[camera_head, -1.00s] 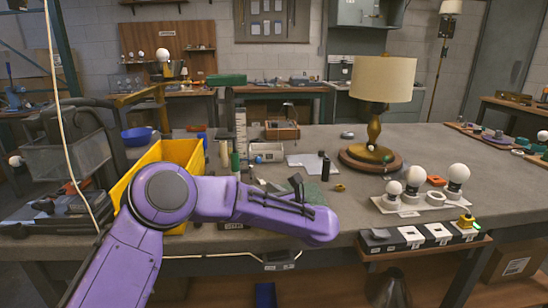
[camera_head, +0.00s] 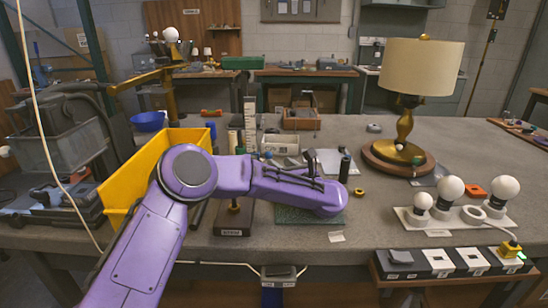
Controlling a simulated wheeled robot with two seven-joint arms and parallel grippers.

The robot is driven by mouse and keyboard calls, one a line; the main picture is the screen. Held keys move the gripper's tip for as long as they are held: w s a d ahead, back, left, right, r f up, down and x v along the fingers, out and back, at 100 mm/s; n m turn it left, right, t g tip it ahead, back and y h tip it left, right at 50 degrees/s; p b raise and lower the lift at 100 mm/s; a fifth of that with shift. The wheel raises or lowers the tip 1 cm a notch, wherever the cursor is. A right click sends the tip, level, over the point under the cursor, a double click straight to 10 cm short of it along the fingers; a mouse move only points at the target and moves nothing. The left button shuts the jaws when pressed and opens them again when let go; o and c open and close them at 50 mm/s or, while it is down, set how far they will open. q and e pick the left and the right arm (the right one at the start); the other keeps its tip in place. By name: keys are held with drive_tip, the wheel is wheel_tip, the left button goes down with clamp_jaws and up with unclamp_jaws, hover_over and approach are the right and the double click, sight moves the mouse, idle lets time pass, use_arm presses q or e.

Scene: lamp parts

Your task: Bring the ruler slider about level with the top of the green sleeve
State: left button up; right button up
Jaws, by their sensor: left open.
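A pale upright ruler (camera_head: 250,122) with dark markings stands on the bench behind my purple left arm. A small green piece, probably the green sleeve (camera_head: 240,151), shows low beside the ruler, just above the arm. My arm hides what lies below it. I cannot make out the ruler slider clearly. My left gripper (camera_head: 310,168) shows only as small dark parts at the right end of the arm, in front of and to the right of the ruler. It is open and apart from the ruler. My right gripper is out of view.
A yellow bin (camera_head: 150,170) stands left of the ruler. A labelled wooden base (camera_head: 234,218) sits below my arm. A black cylinder (camera_head: 345,166) and a lamp (camera_head: 404,130) stand to the right, with white bulbs (camera_head: 450,189) near the front edge.

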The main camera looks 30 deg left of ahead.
sight(259, 155)
use_arm(q)
drive_tip(key=x, duration=0.5)
drive_tip(key=shift+c, duration=0.3)
clamp_jaws()
